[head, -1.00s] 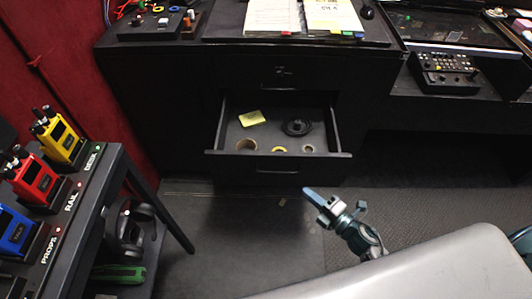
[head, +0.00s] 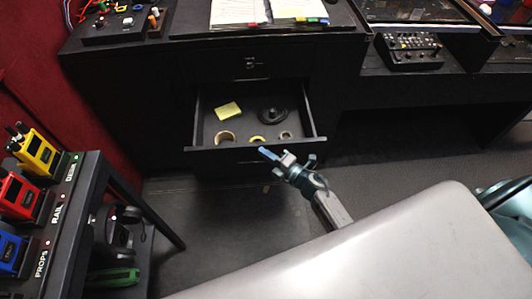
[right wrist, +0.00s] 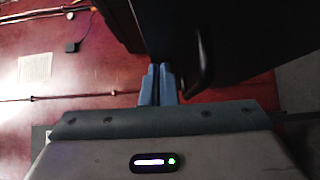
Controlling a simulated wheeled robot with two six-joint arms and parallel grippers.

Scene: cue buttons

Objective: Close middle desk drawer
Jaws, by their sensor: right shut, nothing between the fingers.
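The middle desk drawer (head: 195,122) is pulled out from the black desk in the head view. Inside it lie a yellow note (head: 228,110), a black coiled item (head: 272,115) and several small rolls. My right gripper (head: 268,154) is shut and empty, its blue fingertips at the drawer's front panel, right of centre. I cannot tell whether they touch it. In the right wrist view the closed fingers (right wrist: 158,85) point toward a dark surface, with a black handle (right wrist: 203,62) just to their right. My left gripper is not in view.
A shut drawer (head: 250,64) is above the open one. A side rack (head: 88,180) with yellow, red and blue radios stands at the left. Papers (head: 240,12) lie on the desk top. A control panel (head: 410,48) sits to the right. Dark floor (head: 210,225) in front is clear.

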